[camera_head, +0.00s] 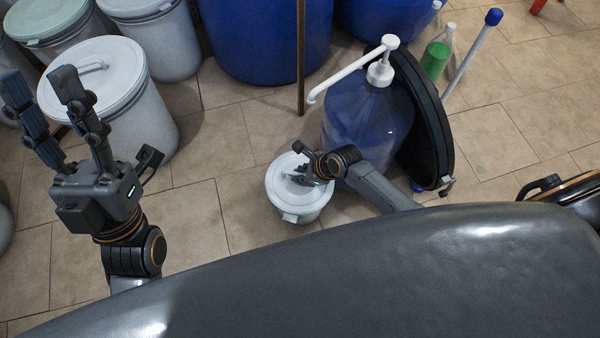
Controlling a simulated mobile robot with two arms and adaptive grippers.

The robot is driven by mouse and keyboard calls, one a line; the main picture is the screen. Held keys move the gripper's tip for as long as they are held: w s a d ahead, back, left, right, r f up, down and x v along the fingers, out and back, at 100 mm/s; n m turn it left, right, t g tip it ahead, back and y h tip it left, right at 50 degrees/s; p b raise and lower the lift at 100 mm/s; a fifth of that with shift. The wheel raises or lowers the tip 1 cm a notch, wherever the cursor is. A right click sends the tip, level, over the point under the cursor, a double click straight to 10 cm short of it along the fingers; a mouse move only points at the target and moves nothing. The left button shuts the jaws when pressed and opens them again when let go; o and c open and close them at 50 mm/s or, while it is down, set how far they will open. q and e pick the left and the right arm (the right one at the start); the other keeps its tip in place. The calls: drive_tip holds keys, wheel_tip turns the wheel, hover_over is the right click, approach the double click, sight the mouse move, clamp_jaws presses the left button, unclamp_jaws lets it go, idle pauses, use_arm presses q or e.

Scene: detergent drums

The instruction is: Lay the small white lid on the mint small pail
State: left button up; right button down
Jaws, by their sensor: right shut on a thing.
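The small white lid (281,189) is at the mouth of the small pail (308,213), which looks pale and stands on the tiled floor. The lid covers the pail's opening from this view; I cannot tell whether it rests fully on the rim or sits slightly above it. My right gripper (301,178) is over the lid and shut on it; its fingers partly hide the lid's middle. My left gripper (41,92) is raised at the left, open and empty, with its fingers apart and pointing up in the picture.
A blue bottle with a white pump (350,130) stands right of the pail, with a black round lid (437,125) leaning by it. Large blue drums (265,40) and white lidded drums (135,110) stand behind and left. Floor left of the pail is clear.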

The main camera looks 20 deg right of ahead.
drive_tip(key=c, duration=0.8)
unclamp_jaws()
drive_tip(key=shift+c, duration=0.2)
